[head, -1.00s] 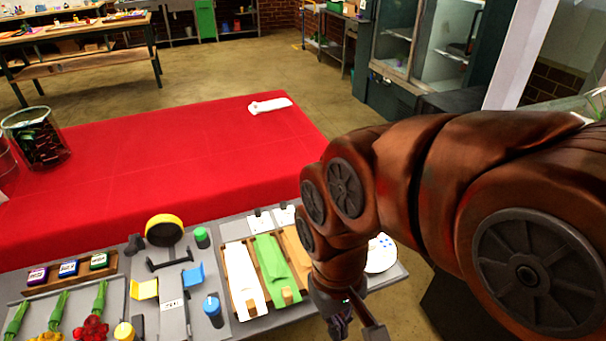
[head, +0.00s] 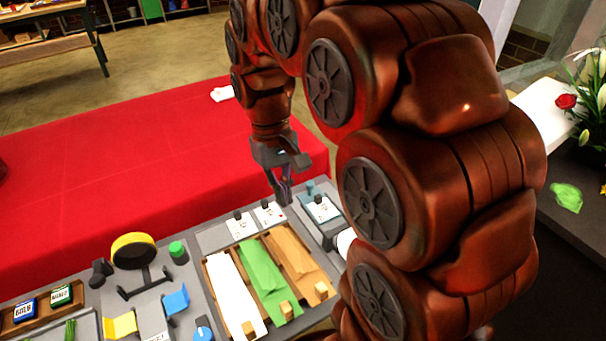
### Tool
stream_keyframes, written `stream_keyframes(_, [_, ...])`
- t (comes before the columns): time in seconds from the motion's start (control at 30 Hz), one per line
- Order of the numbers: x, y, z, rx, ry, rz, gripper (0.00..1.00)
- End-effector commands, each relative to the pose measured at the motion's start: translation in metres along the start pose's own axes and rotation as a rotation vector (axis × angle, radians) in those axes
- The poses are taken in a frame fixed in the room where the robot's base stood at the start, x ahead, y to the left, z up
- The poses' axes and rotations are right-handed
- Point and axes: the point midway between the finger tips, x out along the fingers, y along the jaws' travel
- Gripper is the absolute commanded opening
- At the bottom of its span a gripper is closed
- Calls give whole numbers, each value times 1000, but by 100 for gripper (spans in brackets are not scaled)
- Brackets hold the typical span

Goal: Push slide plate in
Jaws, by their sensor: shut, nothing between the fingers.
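My gripper (head: 284,197) points down at the back right of the grey workstation, its fingers together and empty. It appears just behind the tray of coloured sheets, near two white label cards (head: 254,220). To its right is a small grey-blue device (head: 321,209) with a white label and a teal knob on top. I cannot tell for sure which part is the slide plate; this device may carry it. My arm hides the station's right end. Whether the fingertips touch anything is not clear.
A wooden tray holds white (head: 233,290), green (head: 263,275) and orange (head: 296,258) sheets with small wooden blocks. Left of it are a blue holder (head: 176,301), a yellow holder (head: 120,326) and a yellow-topped round stand (head: 133,250). A red-covered table (head: 120,170) lies behind.

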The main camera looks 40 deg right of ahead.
Motion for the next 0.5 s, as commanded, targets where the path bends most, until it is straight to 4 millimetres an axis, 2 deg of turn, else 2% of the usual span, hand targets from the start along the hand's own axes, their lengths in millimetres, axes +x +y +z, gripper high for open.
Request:
stream_keyframes(0.03, [-2,8,-16,6,-3,-1,0])
stream_keyframes(0.1, [-6,19,-33,11,-6,-3,0])
stream_keyframes(0.3, [-11,53,-80,26,-18,-5,0])
stream_keyframes(0.5, [-8,90,-123,41,-33,-11,0])
